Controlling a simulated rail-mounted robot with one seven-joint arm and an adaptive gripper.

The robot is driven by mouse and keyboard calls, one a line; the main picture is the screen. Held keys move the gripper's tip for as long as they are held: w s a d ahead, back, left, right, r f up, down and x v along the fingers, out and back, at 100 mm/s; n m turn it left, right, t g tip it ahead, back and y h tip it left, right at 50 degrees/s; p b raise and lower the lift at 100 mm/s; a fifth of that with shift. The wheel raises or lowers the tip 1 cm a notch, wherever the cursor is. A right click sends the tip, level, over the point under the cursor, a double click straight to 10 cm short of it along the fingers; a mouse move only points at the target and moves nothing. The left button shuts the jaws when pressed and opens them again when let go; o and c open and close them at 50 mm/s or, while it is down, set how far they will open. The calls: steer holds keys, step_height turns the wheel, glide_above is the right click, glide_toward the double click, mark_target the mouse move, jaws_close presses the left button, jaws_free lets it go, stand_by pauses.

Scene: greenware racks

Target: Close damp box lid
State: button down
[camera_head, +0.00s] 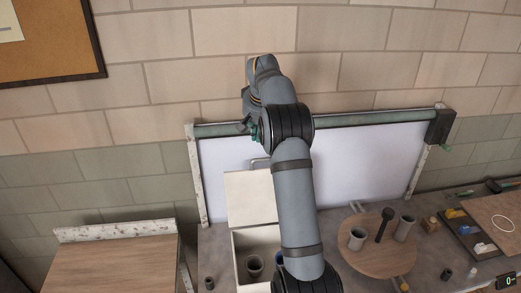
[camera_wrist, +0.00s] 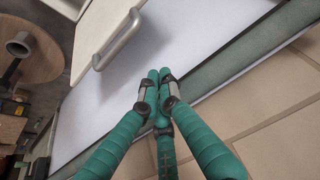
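The damp box (camera_head: 238,263) is a pale box on the bench with its lid (camera_head: 250,200) standing raised at the back. Grey cups show inside; my arm hides the box's right part. A metal handle (camera_head: 260,162) is at the lid's top edge. In the wrist view the lid (camera_wrist: 95,28) is at the upper left, with its grey bar handle (camera_wrist: 120,40) facing me. My gripper (camera_head: 248,128) is above the lid, partly behind my arm. In the wrist view its green fingertips (camera_wrist: 159,76) meet with nothing between them, apart from the handle.
A white panel (camera_head: 355,160) with a green top rail stands behind the box, against the brick wall. A round wooden board (camera_head: 365,262) with cups is to the right. A tool tray (camera_head: 470,235) lies farther right. A wooden table (camera_head: 110,265) is at left.

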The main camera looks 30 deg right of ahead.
steer(key=f, duration=0.1)
steer(key=s+f, duration=0.1)
steer(key=f, duration=0.1)
steer(key=s+f+p, duration=0.1)
steer(key=shift+d+f, duration=0.1)
steer(key=shift+f, duration=0.15)
steer(key=shift+s, duration=0.15)
stand_by(0.4)
